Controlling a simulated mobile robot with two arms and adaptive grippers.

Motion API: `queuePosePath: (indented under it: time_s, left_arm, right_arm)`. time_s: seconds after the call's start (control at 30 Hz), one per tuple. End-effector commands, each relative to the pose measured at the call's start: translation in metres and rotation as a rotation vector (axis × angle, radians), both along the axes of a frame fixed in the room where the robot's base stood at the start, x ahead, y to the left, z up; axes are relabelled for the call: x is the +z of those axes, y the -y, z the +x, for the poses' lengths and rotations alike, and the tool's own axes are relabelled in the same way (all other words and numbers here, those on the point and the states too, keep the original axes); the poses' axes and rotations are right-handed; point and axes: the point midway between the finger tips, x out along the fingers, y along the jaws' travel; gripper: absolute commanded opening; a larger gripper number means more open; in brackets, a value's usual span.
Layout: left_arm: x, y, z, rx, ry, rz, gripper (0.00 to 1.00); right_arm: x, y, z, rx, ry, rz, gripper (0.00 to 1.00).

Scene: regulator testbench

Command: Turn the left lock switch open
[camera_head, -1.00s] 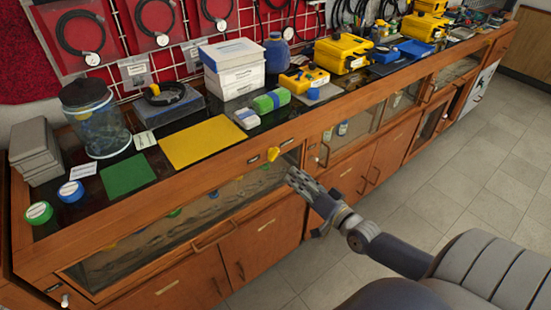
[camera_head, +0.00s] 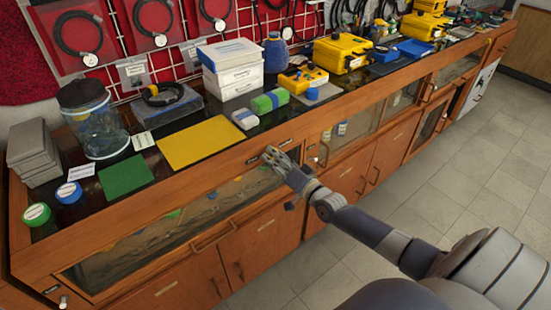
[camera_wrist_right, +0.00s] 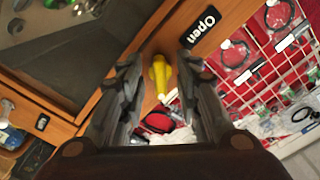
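The yellow lock switch (camera_wrist_right: 160,75) is on the wooden front edge of the bench. In the right wrist view it lies between the two fingers of my right gripper (camera_wrist_right: 159,66), with a visible gap on each side. In the head view my right gripper (camera_head: 274,155) is at the bench front and hides the switch. My left gripper is not in view.
The wooden bench (camera_head: 130,210) has glass-fronted compartments and doors with handles. A yellow sheet (camera_head: 201,142), a green sheet (camera_head: 126,176) and a glass jar (camera_head: 98,125) are on top. A metal knob (camera_head: 64,301) is at the lower left. The floor (camera_head: 460,195) to the right is clear.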

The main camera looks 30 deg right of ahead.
Motion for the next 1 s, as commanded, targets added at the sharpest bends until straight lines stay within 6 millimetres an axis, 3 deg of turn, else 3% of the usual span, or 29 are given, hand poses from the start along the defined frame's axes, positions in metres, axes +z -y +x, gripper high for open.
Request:
queuePosePath:
  time_s: [0.3, 0.43, 1.0]
  left_arm:
    - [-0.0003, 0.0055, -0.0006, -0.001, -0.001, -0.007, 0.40]
    - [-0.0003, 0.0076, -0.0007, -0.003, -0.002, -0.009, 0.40]
    - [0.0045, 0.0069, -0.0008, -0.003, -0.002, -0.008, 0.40]
  right_arm:
    - [0.0001, -0.0002, 0.0016, 0.000, 0.000, 0.000, 0.29]
    - [0.0000, -0.0001, 0.0015, 0.000, 0.000, 0.000, 0.00]
    - [0.0006, 0.0007, 0.0014, -0.001, 0.006, -0.096, 0.00]
